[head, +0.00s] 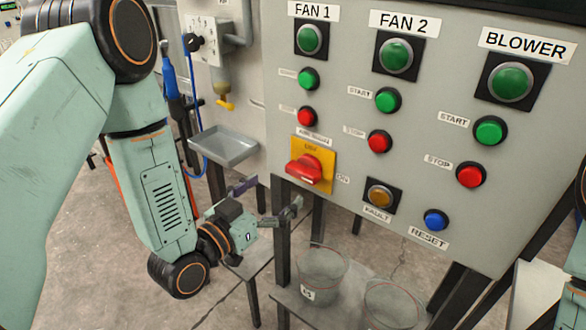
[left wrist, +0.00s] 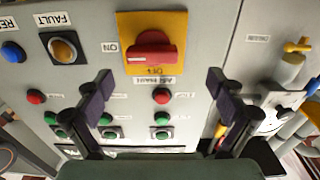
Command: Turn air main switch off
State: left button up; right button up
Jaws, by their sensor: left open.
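The air main switch (head: 305,169) is a red rotary handle on a yellow plate (head: 327,158), low at the left of the grey control panel. In the left wrist view the red handle (left wrist: 151,54) lies across its yellow plate (left wrist: 178,22), with an ON label at one side and an OFF label by the edge toward the gripper. My left gripper (head: 270,202) is open and empty, below and left of the switch in the head view. In the left wrist view its two fingers (left wrist: 160,90) are spread to either side of the switch, not touching it. My right gripper does not show.
Green and red buttons, such as the red stop button (head: 306,116), sit close above the switch. The amber fault button (head: 380,195) and blue reset button (head: 435,219) are to its right. A grey tray (head: 222,147) is at left; clear buckets (head: 322,272) stand below.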

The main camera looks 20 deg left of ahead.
aim_at(297, 176)
pick_arm(q)
jog(key=w+d, duration=0.2)
jog(key=d, duration=0.1)
jog(key=shift+w+r, duration=0.15)
jog(key=shift+r, duration=0.25)
jog(key=w, duration=0.3)
jog(key=shift+w+f, duration=0.3)
jog(key=shift+w, duration=0.1)
jog(key=shift+w+d, duration=0.15)
jog(key=shift+w, duration=0.15)
jog(key=shift+d+r, duration=0.15)
jog(key=shift+d, duration=0.25)
jog(key=shift+w+a, duration=0.15)
jog(key=shift+a, duration=0.15)
jog(key=shift+c, duration=1.3)
jog(key=shift+d, duration=0.25)
jog(key=c, duration=0.4)
jog(key=shift+a, duration=0.1)
jog(key=c, duration=0.5)
